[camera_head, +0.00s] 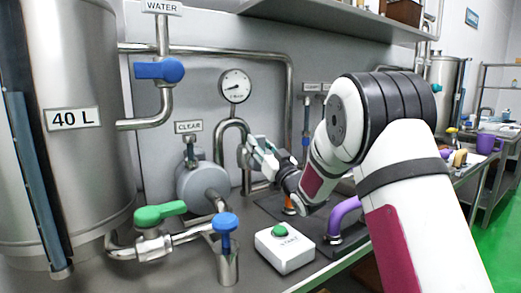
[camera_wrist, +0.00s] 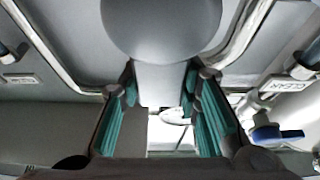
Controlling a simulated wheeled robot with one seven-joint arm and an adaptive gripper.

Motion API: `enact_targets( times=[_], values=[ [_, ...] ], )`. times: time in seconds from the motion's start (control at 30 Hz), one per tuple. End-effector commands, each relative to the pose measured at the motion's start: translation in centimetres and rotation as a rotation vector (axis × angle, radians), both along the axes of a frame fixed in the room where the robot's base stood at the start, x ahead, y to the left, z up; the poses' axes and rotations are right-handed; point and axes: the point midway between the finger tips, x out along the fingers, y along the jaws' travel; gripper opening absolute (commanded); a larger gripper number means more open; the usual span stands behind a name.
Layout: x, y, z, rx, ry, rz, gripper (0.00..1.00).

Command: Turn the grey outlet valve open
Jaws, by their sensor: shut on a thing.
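The grey outlet valve (camera_wrist: 160,24) shows in the wrist view as a round grey body at the top, with a flat grey handle (camera_wrist: 159,84) reaching down from it. My gripper (camera_wrist: 160,90) has its teal-padded fingers on both sides of this handle and is shut on it. In the head view my gripper (camera_head: 261,157) is at the pipe below the gauge, with the grey valve (camera_head: 243,157) at its left. My fingers hide part of the valve there, and the handle's exact angle is hard to tell.
A CLEAR label (camera_head: 188,127) and a gauge (camera_head: 234,86) are close by. A 40 L tank (camera_head: 80,170) fills the left.

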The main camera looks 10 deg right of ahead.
Motion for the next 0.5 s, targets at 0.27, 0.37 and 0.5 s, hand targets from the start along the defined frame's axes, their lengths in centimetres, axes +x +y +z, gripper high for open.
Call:
enact_targets(
  times=[0.27,0.37,0.5],
  values=[
    [-0.02,0.27,0.07,-0.012,-0.005,0.003,0.0],
    [-0.02,0.28,0.06,-0.012,-0.005,0.003,0.0],
    [-0.02,0.3,0.05,-0.013,-0.005,0.004,0.44]
  ],
)
